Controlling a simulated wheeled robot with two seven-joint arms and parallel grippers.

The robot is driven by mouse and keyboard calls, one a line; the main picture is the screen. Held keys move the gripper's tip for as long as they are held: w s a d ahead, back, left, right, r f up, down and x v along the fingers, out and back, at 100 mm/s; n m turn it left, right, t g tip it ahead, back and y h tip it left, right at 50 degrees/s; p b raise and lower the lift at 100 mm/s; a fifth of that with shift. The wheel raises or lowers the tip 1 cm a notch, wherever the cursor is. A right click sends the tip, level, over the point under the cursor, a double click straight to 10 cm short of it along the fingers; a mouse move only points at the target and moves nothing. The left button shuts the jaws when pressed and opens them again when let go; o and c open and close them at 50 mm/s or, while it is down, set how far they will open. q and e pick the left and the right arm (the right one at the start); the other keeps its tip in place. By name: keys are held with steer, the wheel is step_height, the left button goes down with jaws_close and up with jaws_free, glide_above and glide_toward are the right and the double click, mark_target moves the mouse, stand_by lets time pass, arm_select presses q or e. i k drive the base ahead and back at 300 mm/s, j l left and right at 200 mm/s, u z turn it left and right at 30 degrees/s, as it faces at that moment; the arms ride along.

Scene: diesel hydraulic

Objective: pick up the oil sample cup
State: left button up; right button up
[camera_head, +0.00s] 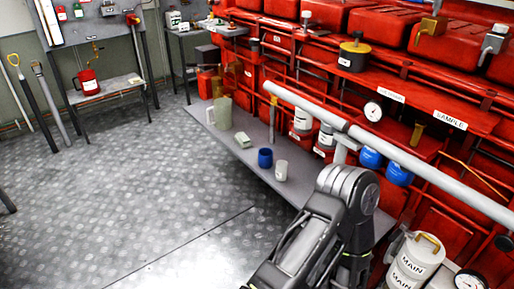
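A small blue cup (265,158) stands on the long grey bench (235,150) in front of the red machine. A small whitish cup (281,170) stands just right of it. I cannot tell from the picture which of these is the oil sample cup. Part of one of my arms (345,205) rises from the bottom right, over the near end of the bench and apart from the cups in the picture. Neither gripper's fingertips show.
A pale block (242,139), a clear jug (223,112) and an upright tube (272,119) stand farther along the bench. The red machine (400,110) with its grey pipe borders the bench. White MAIN canisters (414,262) are lower right. The metal floor at left is clear.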

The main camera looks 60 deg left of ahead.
mark_target(281, 170)
steer(key=j, duration=2.35)
